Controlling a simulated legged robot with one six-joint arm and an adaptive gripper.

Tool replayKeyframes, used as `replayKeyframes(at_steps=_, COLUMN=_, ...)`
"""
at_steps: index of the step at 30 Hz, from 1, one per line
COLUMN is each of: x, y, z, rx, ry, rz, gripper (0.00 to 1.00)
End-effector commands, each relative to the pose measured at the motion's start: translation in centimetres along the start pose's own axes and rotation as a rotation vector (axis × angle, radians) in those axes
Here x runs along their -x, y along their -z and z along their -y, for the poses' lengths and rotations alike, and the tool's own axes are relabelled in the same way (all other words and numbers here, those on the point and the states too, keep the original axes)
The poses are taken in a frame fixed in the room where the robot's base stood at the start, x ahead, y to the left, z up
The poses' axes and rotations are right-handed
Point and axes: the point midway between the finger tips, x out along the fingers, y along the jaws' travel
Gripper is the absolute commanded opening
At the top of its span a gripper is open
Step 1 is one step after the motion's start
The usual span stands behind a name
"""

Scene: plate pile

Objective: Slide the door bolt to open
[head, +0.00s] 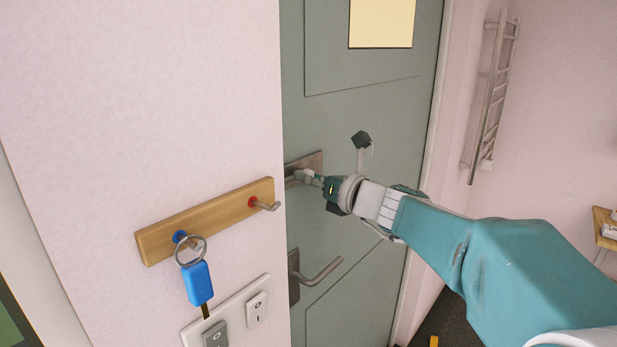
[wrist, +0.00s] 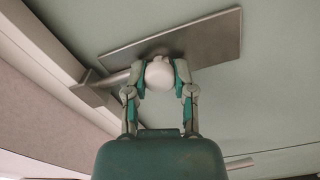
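The door bolt's metal plate (head: 305,165) is on the grey-green door (head: 350,110), near its left edge. In the wrist view the plate (wrist: 215,38) carries a round pale knob (wrist: 159,75), and a metal rod (wrist: 115,78) runs left from it to the door frame. My gripper (head: 313,179) is at the bolt. In the wrist view its fingers (wrist: 160,78) stand on either side of the knob and appear to touch it. The far end of the rod by the frame is partly hidden in shadow.
A door handle (head: 318,273) sits below the bolt. On the wall to the left are a wooden key rack (head: 215,217) with a blue-tagged key (head: 199,283) and light switches (head: 235,320). A towel rail (head: 492,90) hangs at the right.

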Motion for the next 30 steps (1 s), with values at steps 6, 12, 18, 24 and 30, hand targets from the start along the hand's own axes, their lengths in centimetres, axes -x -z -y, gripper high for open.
replayKeyframes(at_steps=6, x=0.0, y=-0.2, z=0.7, rx=0.000, ry=0.002, rz=0.000, gripper=0.00)
replayKeyframes(at_steps=12, x=0.0, y=-1.1, z=3.3, rx=0.001, ry=0.003, rz=0.001, gripper=0.00)
replayKeyframes(at_steps=18, x=0.1, y=-1.3, z=3.8, rx=0.000, ry=0.002, rz=0.001, gripper=0.00)
replayKeyframes(at_steps=24, x=0.2, y=-1.4, z=4.0, rx=-0.001, ry=0.004, rz=0.003, gripper=0.69)
replayKeyframes(at_steps=30, x=0.1, y=-1.3, z=3.9, rx=0.000, ry=0.002, rz=0.001, gripper=0.70)
